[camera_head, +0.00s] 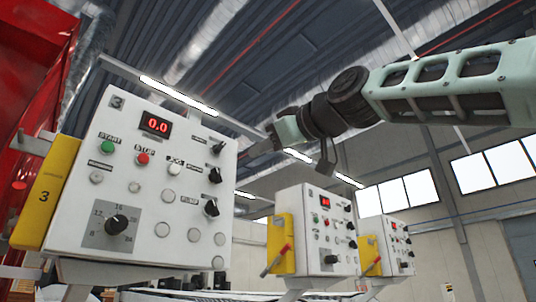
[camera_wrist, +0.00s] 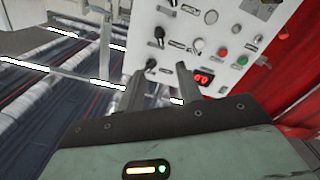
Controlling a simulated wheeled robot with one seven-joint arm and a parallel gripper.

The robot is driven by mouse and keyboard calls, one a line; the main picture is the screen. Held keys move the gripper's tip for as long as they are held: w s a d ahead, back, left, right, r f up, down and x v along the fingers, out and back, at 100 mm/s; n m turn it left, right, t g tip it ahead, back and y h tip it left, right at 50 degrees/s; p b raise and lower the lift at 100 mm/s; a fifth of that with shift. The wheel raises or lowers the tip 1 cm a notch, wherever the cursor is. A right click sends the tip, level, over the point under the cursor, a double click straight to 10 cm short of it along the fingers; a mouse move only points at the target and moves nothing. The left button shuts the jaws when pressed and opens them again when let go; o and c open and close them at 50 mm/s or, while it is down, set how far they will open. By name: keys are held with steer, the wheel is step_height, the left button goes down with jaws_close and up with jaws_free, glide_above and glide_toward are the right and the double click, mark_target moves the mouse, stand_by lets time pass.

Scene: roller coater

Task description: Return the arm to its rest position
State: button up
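My arm reaches in from the right in the head view, and my gripper (camera_head: 250,151) is close to the upper right edge of the nearest white control panel (camera_head: 130,195). In the wrist view my gripper (camera_wrist: 158,72) has its two dark fingers apart, with nothing held between them. A black knob (camera_wrist: 152,64) of the panel shows between the fingertips. The same knob (camera_head: 218,147) is at the panel's upper right in the head view. I cannot tell the exact gap between fingertips and panel. The panel's display (camera_head: 155,124) reads 0.0.
The panel carries a green button (camera_head: 107,146), a red button (camera_head: 143,158) and several knobs. A yellow box (camera_head: 38,205) is on its left side, beside a red machine (camera_head: 30,75). Two similar panels (camera_head: 310,232) (camera_head: 384,245) stand behind. Open space lies around my arm.

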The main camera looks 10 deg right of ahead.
stand_by(0.6)
steer(key=s+a+f+m+g+h, duration=0.1)
steer(key=a+f+g, duration=0.15)
steer(key=f, duration=1.05)
steer(key=s+a+f+m+g+h, duration=0.1)
steer(key=f+g+h, duration=0.15)
steer(key=f, duration=1.05)
steer(key=s+a+f+m+g, duration=0.1)
steer(key=a+f+g, duration=0.15)
steer(key=f, duration=0.95)
steer(key=s+d+f+m+g+h, duration=0.1)
steer(key=s+d+f+g+h, duration=0.2)
steer(key=s+d+f, duration=0.3)
steer(key=s+d+f+m+g+h, duration=0.1)
steer(key=s+d+f+g+h, duration=0.2)
steer(key=s+f, duration=1.2)
steer(key=d+f+g, duration=0.1)
steer(key=d+f, duration=0.2)
steer(key=f, duration=0.3)
steer(key=shift+s+d, duration=0.3)
steer(key=shift+g, duration=0.25)
